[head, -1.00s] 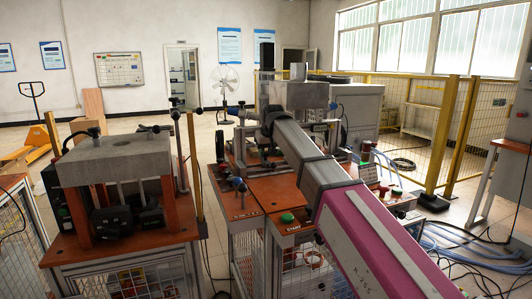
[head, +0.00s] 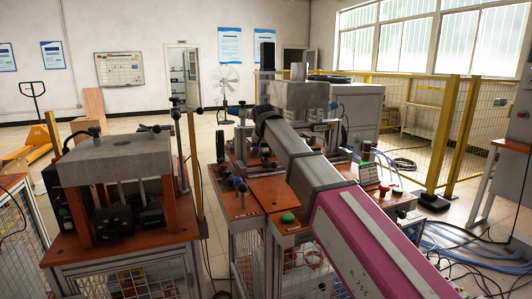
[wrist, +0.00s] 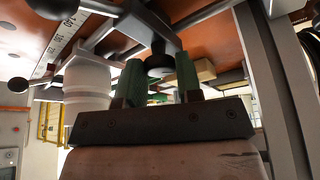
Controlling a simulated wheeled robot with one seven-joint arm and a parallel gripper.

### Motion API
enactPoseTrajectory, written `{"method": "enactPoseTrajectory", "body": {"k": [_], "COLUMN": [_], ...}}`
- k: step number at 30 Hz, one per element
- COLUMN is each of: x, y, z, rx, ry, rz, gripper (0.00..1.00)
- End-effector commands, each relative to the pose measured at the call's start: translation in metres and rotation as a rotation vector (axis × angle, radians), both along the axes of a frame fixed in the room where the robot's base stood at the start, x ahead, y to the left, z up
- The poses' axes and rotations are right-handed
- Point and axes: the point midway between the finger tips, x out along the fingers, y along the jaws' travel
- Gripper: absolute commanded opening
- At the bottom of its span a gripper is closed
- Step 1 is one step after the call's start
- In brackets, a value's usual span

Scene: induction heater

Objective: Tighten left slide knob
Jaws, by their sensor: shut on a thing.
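In the wrist view, my gripper (wrist: 160,80) has its two green fingers on either side of a round black knob (wrist: 159,63). It is shut on this knob, which I take to be the left slide knob. The knob sits at the end of a dark shaft below a metal bar. In the head view, my arm runs to the induction heater machine (head: 298,95), and my gripper and the held knob are hidden behind the arm.
A white cylinder (wrist: 88,82) stands close to the left finger, and a ruler scale (wrist: 66,36) lies at upper left. A grey upright post (wrist: 280,90) is at right. A neighbouring press stand (head: 115,160) is left of the machine in the head view.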

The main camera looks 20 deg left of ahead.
Motion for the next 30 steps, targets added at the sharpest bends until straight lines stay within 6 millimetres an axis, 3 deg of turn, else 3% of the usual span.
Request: {"method": "enactPoseTrajectory", "body": {"k": [12,30], "x": [0.0002,0.0002], "y": [0.0022,0.0018], "z": [0.0007,0.0005], "rx": [0.0,0.0], "ry": [-0.001,-0.001], "rz": [-0.244,-0.301], "gripper": [0.09,0.09]}}
